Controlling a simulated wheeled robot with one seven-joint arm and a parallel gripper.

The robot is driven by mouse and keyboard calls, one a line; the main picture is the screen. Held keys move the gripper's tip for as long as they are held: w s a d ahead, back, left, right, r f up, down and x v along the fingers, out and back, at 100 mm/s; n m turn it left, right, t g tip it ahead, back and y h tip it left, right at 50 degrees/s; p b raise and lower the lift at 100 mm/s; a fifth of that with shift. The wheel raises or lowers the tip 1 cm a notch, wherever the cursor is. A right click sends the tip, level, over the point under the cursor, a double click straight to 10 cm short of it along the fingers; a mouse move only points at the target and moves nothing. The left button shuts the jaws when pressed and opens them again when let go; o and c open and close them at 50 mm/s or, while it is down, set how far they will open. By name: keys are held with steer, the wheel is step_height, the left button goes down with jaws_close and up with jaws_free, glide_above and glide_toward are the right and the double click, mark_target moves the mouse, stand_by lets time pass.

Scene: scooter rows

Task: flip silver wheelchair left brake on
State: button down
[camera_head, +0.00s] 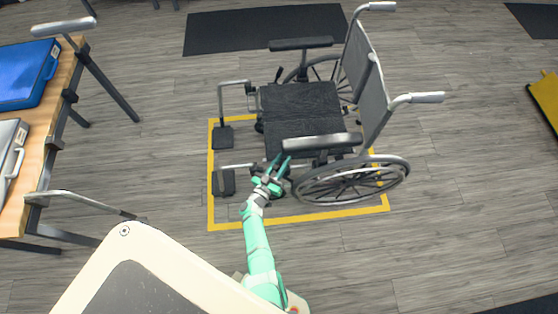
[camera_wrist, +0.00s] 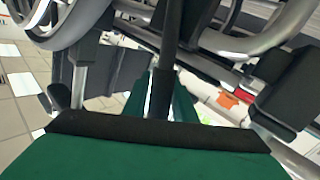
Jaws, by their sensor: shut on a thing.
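The silver wheelchair (camera_head: 300,108) with a black seat stands inside a yellow floor outline, its footrests toward the left. My gripper (camera_head: 275,172) is low at its near side, just ahead of the near large wheel (camera_head: 352,182). In the wrist view, the green fingers (camera_wrist: 162,95) are shut on a dark, slim brake lever (camera_wrist: 168,55), which runs up between them. The lever is too small to make out in the head view, and I cannot tell whether the brake is on or off. Silver tubes and wheel rims lie close around the fingers.
The near armrest (camera_head: 322,142) is above and right of my gripper, and a footrest (camera_head: 224,182) is to its left. A wooden table (camera_head: 42,125) with a blue case (camera_head: 25,72) stands at the left. Floor inside and around the yellow outline (camera_head: 300,217) is mostly clear.

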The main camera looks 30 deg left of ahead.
steer(key=shift+s+d+f, duration=0.1)
steer(key=shift+d+f, duration=0.15)
steer(key=shift+d, duration=0.05)
steer(key=c, duration=1.5)
jaws_free()
steer(key=shift+o, duration=0.2)
steer(key=shift+a+r, duration=0.1)
steer(key=shift+a, duration=0.05)
steer(key=s, duration=1)
steer(key=shift+s+r, duration=0.15)
steer(key=shift+s, duration=0.25)
